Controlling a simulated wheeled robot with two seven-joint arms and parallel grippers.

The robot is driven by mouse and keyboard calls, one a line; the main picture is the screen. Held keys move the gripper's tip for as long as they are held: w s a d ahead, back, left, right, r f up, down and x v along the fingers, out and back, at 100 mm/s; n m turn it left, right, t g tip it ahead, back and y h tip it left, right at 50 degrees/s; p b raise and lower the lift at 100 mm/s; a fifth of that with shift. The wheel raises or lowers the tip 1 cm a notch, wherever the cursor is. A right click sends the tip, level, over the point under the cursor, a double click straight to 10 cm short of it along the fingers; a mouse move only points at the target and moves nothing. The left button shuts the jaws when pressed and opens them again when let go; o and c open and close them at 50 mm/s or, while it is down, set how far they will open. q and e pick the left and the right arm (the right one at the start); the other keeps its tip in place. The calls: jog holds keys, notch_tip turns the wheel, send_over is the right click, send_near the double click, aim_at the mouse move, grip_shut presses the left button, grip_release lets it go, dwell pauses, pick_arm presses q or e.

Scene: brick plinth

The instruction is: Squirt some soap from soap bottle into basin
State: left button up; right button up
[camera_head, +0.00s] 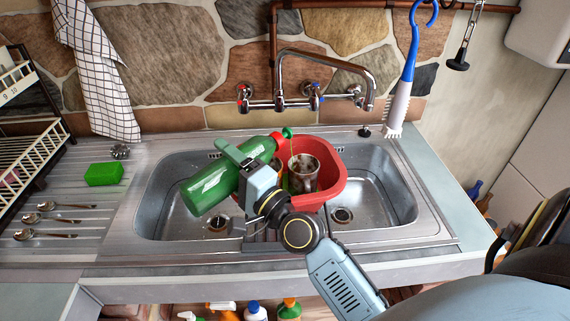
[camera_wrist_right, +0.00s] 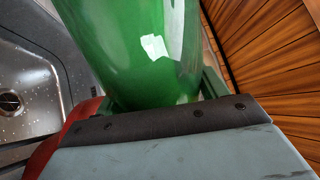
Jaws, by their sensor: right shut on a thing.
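The green soap bottle (camera_head: 214,188) is tilted far over above the sink, its red-collared neck and green cap pointing to the upper right. My right gripper (camera_head: 244,165) is shut on the bottle around its body; the bottle also fills the middle of the right wrist view (camera_wrist_right: 150,45). The red basin (camera_head: 334,172) sits between the two sink bowls. The bottle's cap is over the basin's back left part, and a thin greenish streak shows below it. A dirty mug (camera_head: 304,173) is in the basin; its lower part is partly hidden. My left gripper is not in view.
The wall tap (camera_head: 325,57) arches above the basin's back. A green sponge (camera_head: 104,174) and spoons (camera_head: 46,206) lie on the left drainboard beside a dish rack (camera_head: 25,130). A brush (camera_head: 398,107) hangs at the right. Both sink bowls look empty.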

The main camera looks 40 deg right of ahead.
jog(key=shift+d+r+m+h+p, duration=0.15)
jog(key=shift+r+m+h+p, duration=0.35)
jog(key=shift+m+p, duration=0.55)
dwell(1.7)
jog(key=shift+w+d+f+m, duration=0.1)
jog(key=shift+d+f+m, duration=0.1)
jog(key=shift+m, duration=0.4)
jog(key=shift+d+f+m, duration=0.1)
jog(key=shift+f+m, duration=0.1)
jog(key=shift+m, duration=0.35)
dwell(1.6)
jog(key=shift+w+d+r+m+h+p, duration=0.15)
jog(key=shift+d+m+h+p, duration=0.15)
jog(key=shift+m+p, duration=0.2)
jog(key=shift+s+d+r+m+h+p, duration=0.15)
jog(key=shift+m+h+p, duration=0.15)
jog(key=shift+m+p, duration=0.2)
dwell(1.5)
